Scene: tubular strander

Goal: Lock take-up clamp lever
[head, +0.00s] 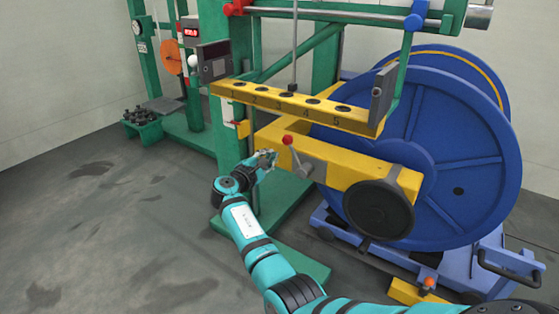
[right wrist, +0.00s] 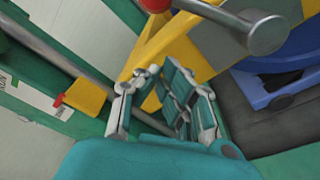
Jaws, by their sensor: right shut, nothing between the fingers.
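The clamp lever is a grey arm with a red ball knob (head: 287,140), on a grey hub (head: 304,168) at the side of the yellow arm (head: 345,160). The lever points up and to the left from its hub. In the right wrist view the red knob (right wrist: 155,4) and grey lever (right wrist: 215,12) cross the top edge. My right gripper (head: 266,157) is just left of and below the knob, apart from it. Its fingers (right wrist: 165,95) are shut and empty, beside the yellow arm. My left gripper is not in view.
A large blue reel (head: 450,150) stands behind the yellow arm. A black handwheel (head: 379,208) sits at the arm's right end. Above is a yellow bar with numbered holes (head: 300,107). Green frame posts stand behind. The grey floor (head: 100,240) at left is clear.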

